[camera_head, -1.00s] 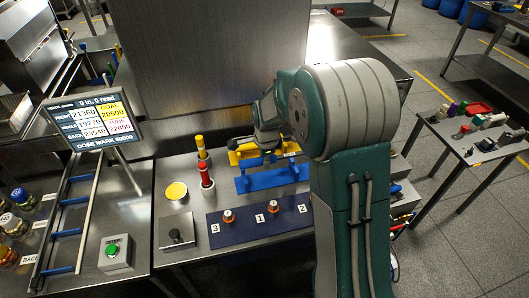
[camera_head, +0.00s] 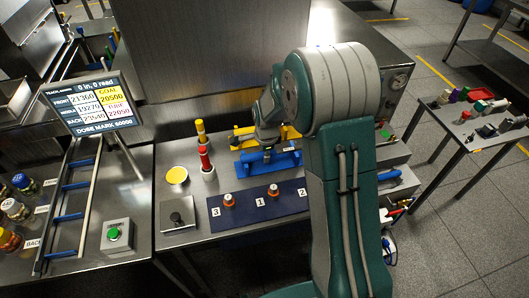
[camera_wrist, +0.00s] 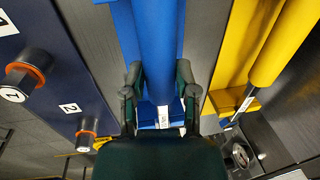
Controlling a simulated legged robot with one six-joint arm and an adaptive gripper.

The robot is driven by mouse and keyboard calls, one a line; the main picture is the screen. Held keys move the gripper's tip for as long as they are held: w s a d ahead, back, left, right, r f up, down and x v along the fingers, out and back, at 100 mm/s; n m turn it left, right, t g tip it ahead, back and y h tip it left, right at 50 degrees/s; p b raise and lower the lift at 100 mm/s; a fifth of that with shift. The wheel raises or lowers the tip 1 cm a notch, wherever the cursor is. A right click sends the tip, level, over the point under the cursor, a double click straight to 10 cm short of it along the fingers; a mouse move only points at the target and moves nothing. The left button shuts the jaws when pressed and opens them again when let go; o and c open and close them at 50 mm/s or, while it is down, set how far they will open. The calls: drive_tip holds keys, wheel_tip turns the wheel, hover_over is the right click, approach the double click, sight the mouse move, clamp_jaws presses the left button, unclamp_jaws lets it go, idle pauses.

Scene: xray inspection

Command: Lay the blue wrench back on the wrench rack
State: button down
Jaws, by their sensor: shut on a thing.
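My gripper (camera_head: 267,152) is over the blue rack (camera_head: 246,173) on the bench, in the head view. It is shut on the blue wrench (camera_wrist: 155,40), a thick blue bar that runs lengthwise between the two fingers in the wrist view. There my gripper (camera_wrist: 160,78) has one finger on each side of the bar. Blue flat parts of the rack show under and beside the bar. The wrench is in line with the rack and very close to it. I cannot tell whether they touch. My wrist hides part of the wrench.
A yellow rack with a yellow bar (camera_wrist: 285,45) lies alongside, just behind the blue one. A dark blue panel (camera_head: 240,208) with numbered orange-ringed knobs lies in front. Red (camera_head: 205,160) and yellow (camera_head: 201,132) upright posts stand left. A metal cabinet wall stands behind.

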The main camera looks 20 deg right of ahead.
drive_tip(key=shift+f, duration=0.1)
drive_tip(key=shift+c, duration=1.5)
unclamp_jaws()
wheel_tip(320, 180, up, 12)
drive_tip(key=s, duration=0.1)
drive_tip(key=shift+s+f, duration=0.15)
drive_tip(key=shift+s, duration=0.2)
drive_tip(key=s+r+n+t, duration=0.2)
drive_tip(key=s+r+n, duration=0.7)
drive_tip(key=s+r, duration=0.3)
drive_tip(key=s+r+n+t, duration=0.1)
drive_tip(key=s+n, duration=0.8)
drive_tip(key=s, duration=0.5)
drive_tip(key=shift+t, duration=0.4)
